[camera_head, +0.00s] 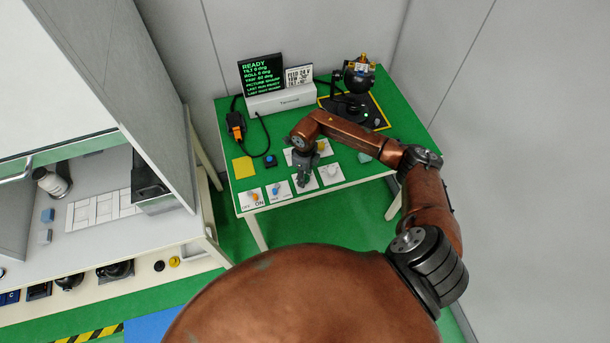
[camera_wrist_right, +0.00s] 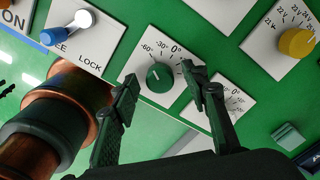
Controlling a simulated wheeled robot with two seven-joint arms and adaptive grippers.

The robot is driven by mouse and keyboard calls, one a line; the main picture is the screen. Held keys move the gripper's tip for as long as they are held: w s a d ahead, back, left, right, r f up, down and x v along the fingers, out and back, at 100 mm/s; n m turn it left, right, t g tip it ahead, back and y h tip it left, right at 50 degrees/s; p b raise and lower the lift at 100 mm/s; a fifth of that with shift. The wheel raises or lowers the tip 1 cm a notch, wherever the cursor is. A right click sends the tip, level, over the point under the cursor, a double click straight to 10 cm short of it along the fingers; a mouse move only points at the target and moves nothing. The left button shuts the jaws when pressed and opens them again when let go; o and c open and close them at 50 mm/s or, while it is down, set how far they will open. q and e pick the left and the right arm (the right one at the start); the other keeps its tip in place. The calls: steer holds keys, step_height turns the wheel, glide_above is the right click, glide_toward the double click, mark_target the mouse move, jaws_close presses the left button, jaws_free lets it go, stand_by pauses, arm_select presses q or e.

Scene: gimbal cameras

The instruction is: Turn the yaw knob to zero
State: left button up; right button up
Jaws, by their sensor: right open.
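In the right wrist view a round dark green knob (camera_wrist_right: 160,77) sits on a white plate (camera_wrist_right: 140,58) with a degree scale; -60°, -30° and 0° are readable. Its pale mark points towards the upper left, and no yaw label shows. My right gripper (camera_wrist_right: 165,88) is open, with one finger on each side of the knob; contact cannot be told. In the head view my right gripper (camera_head: 304,181) is over the front of the green table and hides the knob. The terminal screen (camera_head: 262,76) shows a yaw line that seems to read 45 deg. My left gripper is out of view.
A second degree-scale plate (camera_wrist_right: 236,98) is partly behind the right finger. A yellow knob (camera_wrist_right: 297,42) and a blue-tipped FREE/LOCK lever (camera_wrist_right: 54,36) flank it. A gimbal camera (camera_head: 359,76) stands at the back right. A white cabinet (camera_head: 80,165) is on the left.

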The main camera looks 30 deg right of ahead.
steer(key=shift+c, duration=0.3)
jaws_close()
